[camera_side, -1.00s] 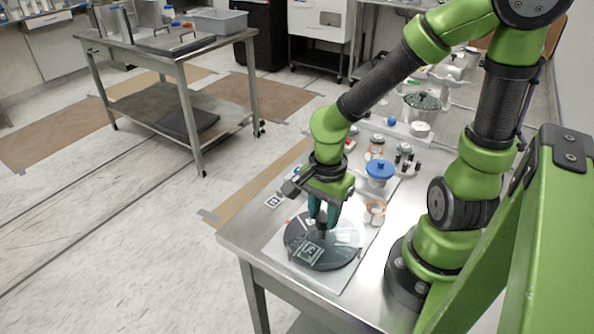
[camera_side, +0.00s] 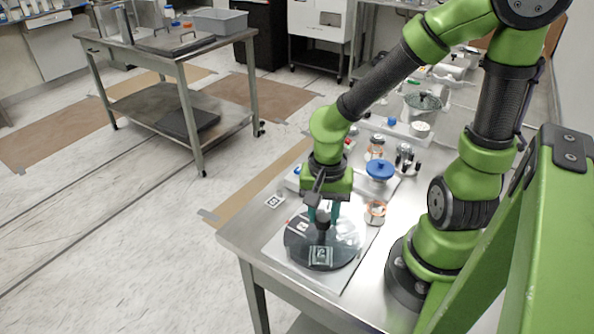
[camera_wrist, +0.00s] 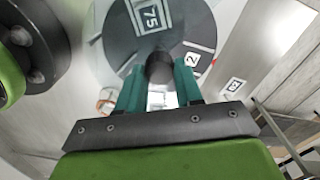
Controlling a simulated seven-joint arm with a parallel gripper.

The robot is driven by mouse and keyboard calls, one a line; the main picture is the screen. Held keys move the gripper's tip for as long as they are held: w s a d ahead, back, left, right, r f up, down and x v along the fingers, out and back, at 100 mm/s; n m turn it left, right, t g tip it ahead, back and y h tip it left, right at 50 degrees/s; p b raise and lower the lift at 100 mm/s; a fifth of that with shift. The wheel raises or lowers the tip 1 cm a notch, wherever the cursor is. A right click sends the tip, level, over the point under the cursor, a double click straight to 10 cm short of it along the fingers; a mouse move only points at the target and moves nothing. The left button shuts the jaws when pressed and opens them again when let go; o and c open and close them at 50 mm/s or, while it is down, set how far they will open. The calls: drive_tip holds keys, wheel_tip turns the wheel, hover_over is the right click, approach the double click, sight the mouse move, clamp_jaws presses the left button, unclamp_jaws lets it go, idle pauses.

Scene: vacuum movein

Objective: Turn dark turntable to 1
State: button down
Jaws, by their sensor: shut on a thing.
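The dark round turntable (camera_side: 297,240) lies on a pale square base (camera_side: 283,262) at the front of the metal table. A black knob (camera_side: 322,226) stands up at its middle. White labels sit on the disc; in the wrist view (camera_wrist: 118,50) one label (camera_wrist: 150,15) reads "75" and another (camera_wrist: 193,59) looks like "2". I cannot make out a "1". My gripper (camera_side: 322,211) points down over the turntable, with its teal fingers shut on the black knob (camera_wrist: 159,67). Part of the disc is hidden behind the fingers and knob.
A blue-lidded jar (camera_side: 379,169) and an orange-rimmed jar (camera_side: 376,210) stand behind and right of the turntable. A small white marker card (camera_side: 274,201) lies at the table's left edge. A pot (camera_side: 421,103) stands farther back.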

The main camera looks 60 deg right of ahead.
sight(322, 217)
drive_tip(key=shift+a+n, duration=0.1)
drive_tip(key=shift+n, duration=6.8)
drive_tip(key=c, duration=0.7)
unclamp_jaws()
drive_tip(key=shift+c, duration=0.2)
drive_tip(key=shift+r, duration=0.2)
wheel_tip(322, 217, up, 10)
drive_tip(key=shift+f, duration=0.15)
drive_tip(key=shift+a, duration=0.1)
